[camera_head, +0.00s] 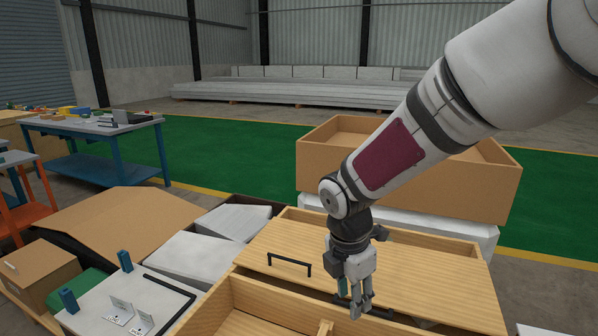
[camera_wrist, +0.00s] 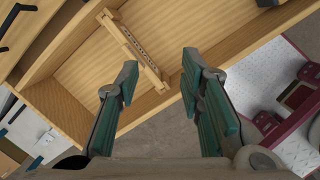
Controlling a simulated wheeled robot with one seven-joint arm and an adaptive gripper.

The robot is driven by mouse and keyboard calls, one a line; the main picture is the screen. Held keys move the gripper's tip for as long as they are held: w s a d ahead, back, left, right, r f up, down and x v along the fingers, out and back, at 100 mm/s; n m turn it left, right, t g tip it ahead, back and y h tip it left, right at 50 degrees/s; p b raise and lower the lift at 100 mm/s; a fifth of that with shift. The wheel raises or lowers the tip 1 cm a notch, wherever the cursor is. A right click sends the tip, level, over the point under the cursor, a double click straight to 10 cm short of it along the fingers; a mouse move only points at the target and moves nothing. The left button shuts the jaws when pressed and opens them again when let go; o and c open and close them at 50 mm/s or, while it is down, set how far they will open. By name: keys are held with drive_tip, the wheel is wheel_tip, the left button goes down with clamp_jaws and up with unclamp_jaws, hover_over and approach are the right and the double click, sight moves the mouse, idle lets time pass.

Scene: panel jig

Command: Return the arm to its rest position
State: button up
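My gripper (camera_head: 355,305) hangs from my arm at the lower right of the head view, pointing down. In the wrist view my gripper (camera_wrist: 160,85) has its green-padded fingers spread wide apart, with nothing between them. Below it is an open wooden drawer (camera_wrist: 65,95), with its front edge and the bare floor near the fingertips. My arm reaches out from the upper right, bent at the wrist, in front of the wooden cabinet top.
The wooden cabinet top (camera_head: 400,275) has a black handle (camera_head: 289,264). A slotted wooden strip (camera_wrist: 135,50) lies across the drawer. A large cardboard box (camera_head: 490,185) stands behind my arm. At left are a white board (camera_head: 100,300) and a blue workbench (camera_head: 85,128).

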drive_tip(key=s+d+r+m+t+p, duration=0.1)
drive_tip(key=s+d+r+m+p, duration=0.2)
drive_tip(key=s+r+m, duration=0.7)
drive_tip(key=s+d+r+m+t+y+p, duration=0.1)
drive_tip(key=s+d+r+m+p, duration=0.3)
drive_tip(key=s+r+m, duration=0.7)
drive_tip(key=shift+s+d+r+m+t, duration=0.2)
drive_tip(key=shift+s+d+m+t, duration=0.4)
drive_tip(key=shift+s+d+m, duration=1.3)
drive_tip(key=shift+s+a+n, duration=0.4)
drive_tip(key=shift+s+a, duration=0.1)
drive_tip(key=shift+a, duration=0.35)
